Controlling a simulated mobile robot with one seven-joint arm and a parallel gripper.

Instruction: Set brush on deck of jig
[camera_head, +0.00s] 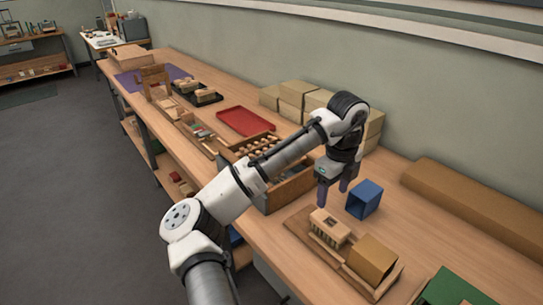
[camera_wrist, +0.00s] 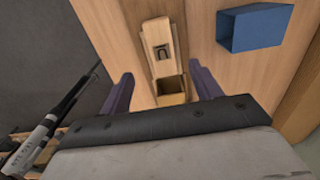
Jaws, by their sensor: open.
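The brush (camera_head: 330,226), a pale wooden block with bristle tufts along its near side, rests on the wooden jig (camera_head: 298,222) in the head view. A brown box-like block (camera_head: 371,257) stands at the jig's right end. My gripper (camera_head: 333,192) is above and slightly behind the brush, fingers pointing down, apart and empty. In the wrist view, my gripper's two purple fingers (camera_wrist: 162,76) are spread on either side of a narrow wooden piece with a dark U-shaped mark (camera_wrist: 158,36). I cannot tell which part of the jig or brush that is.
A blue open box (camera_head: 364,199) stands close right of my gripper; it also shows in the wrist view (camera_wrist: 255,28). A green item (camera_head: 452,288) lies nearer right. A long cardboard box (camera_head: 475,207) and stacked boxes (camera_head: 293,98) line the wall. A red tray (camera_head: 245,121) is farther left.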

